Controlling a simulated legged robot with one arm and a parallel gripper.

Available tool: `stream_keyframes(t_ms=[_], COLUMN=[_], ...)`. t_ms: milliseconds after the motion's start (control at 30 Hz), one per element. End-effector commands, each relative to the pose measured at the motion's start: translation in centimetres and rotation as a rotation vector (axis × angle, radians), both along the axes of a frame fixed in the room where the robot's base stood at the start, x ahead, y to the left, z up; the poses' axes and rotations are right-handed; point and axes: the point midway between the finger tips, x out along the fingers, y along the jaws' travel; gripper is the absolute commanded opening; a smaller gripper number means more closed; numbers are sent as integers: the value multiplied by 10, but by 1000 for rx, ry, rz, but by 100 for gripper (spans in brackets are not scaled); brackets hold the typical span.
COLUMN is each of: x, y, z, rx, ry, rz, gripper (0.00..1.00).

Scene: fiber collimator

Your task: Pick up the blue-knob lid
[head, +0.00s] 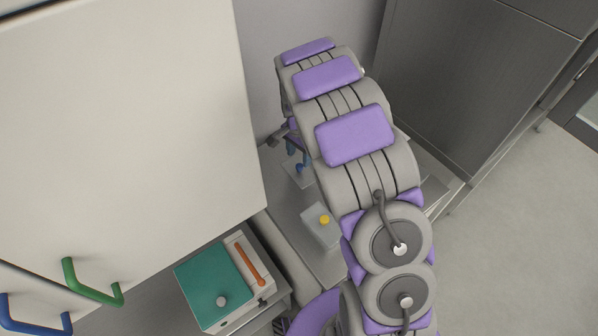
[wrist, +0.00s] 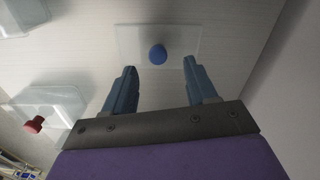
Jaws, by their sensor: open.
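The blue-knob lid (wrist: 157,54) is a clear rectangular plate with a round blue knob, at the top middle of the wrist view. My gripper (wrist: 160,65) is open, with its two blue-grey fingers apart. The knob shows between the fingertips and slightly beyond them, with a gap to each finger. I cannot tell the height of the fingers above the plate. In the head view my gripper (head: 297,165) is small, partly behind my arm, over a clear plate on the counter.
A red-knob lid (wrist: 34,124) lies at the left of the wrist view. Another clear piece (wrist: 22,16) is at the top left. In the head view, a yellow-knob clear box (head: 323,220) and a teal-topped device (head: 218,285) stand nearer. A white cabinet (head: 120,130) is left.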

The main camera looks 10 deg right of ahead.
Motion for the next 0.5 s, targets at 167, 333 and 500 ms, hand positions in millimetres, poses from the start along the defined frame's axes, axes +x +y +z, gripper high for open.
stream_keyframes(t_ms=[167,333,500], x=[-3,-3,-2], y=[0,0,0], z=[-30,-46,-44], rx=[0,0,0], ry=[5,4,1], rz=[0,0,0], gripper=[57,57,57])
